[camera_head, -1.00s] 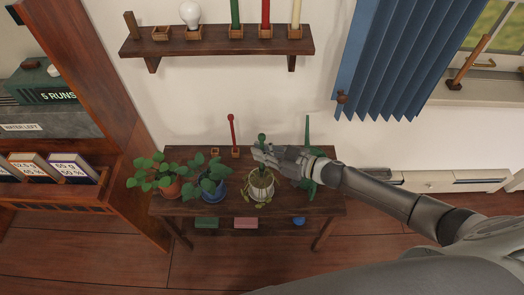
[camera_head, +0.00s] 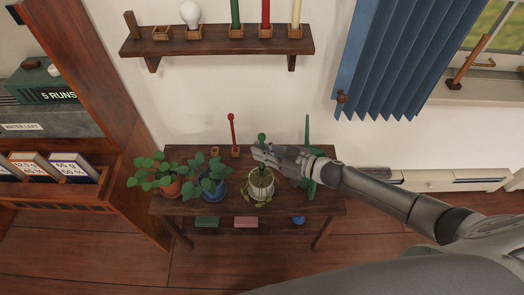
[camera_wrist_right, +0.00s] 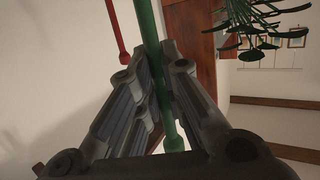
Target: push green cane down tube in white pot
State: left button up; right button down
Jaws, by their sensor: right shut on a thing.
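The white pot (camera_head: 261,190) stands on the low wooden table with a yellowish-green plant drooping around it. The green cane (camera_head: 262,138) stands upright over this pot, its round knob on top. My right gripper (camera_head: 262,153) is shut on the green cane just below the knob. In the right wrist view the green cane (camera_wrist_right: 152,35) runs between the two fingers of my right gripper (camera_wrist_right: 160,75). The tube in the pot is hidden by the gripper and leaves. My left gripper is not in view.
A red cane (camera_head: 232,135) stands in a small holder at the table's back. A blue pot (camera_head: 213,193) and a terracotta pot (camera_head: 171,188) with leafy plants stand left of the white pot.

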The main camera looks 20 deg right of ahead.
aim_at(262, 167)
jog(key=shift+f+b, duration=1.45)
jog(key=shift+f, duration=0.6)
jog(key=c, duration=1.5)
grip_release()
jog(key=v, duration=1.2)
